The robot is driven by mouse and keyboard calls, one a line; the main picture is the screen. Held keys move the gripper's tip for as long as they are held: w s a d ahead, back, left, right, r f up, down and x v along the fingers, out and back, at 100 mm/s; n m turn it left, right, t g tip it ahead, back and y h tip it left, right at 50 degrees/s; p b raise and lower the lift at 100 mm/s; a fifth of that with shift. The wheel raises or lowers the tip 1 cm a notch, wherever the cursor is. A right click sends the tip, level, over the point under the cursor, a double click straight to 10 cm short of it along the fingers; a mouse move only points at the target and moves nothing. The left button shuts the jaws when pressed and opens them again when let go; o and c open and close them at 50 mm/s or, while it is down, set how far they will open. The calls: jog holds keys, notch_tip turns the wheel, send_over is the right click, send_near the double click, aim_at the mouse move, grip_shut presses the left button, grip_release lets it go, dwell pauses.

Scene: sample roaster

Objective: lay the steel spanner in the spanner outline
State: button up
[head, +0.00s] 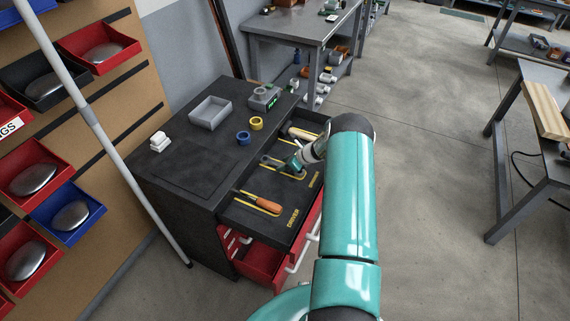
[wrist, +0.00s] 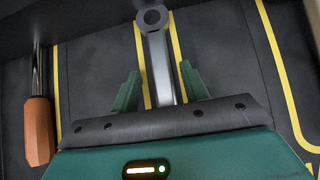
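The steel spanner (wrist: 158,65) lies in the open drawer, its shaft between the two yellow lines of the spanner outline (wrist: 175,45) and roughly parallel to them. Its ring end is at the top of the wrist view; its near end is hidden by my gripper body. In the head view the spanner (head: 268,160) shows only partly beside my gripper (head: 294,164). My gripper is open in the wrist view (wrist: 161,88), one green finger on each side of the shaft, with a gap on both sides.
An orange-handled screwdriver (head: 262,202) lies in the drawer on one side, a pale-handled tool (head: 302,134) on the other. The cabinet top holds a grey tray (head: 210,113), blue and yellow rings and a small device (head: 264,97). A red drawer (head: 262,262) is open below.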

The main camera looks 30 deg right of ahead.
jog(key=v, duration=1.2)
jog(key=s+a+r+n+g, duration=0.2)
jog(key=a+r+n, duration=0.6)
jog(key=a+r, duration=0.5)
jog(key=s+a+r+n+g, duration=0.1)
jog(key=s+a+r+n, duration=0.2)
jog(key=a+r+n, duration=0.9)
jog(key=s+a+r+n+h, duration=0.1)
jog(key=s+a+r+n, duration=0.2)
jog(key=s, duration=0.5)
jog(key=s+a+r+n+h, duration=0.2)
jog(key=s+a+r+n, duration=0.1)
jog(key=s+r, duration=0.3)
jog(key=s+a+r+n+h, duration=0.1)
jog(key=s+a+r+n, duration=0.2)
jog(key=s, duration=0.6)
jog(key=shift+s+a+r+n+t+h, duration=0.3)
jog(key=shift+s+a+r+n+t, duration=0.1)
jog(key=shift+a+r, duration=0.45)
jog(key=shift+d, duration=0.15)
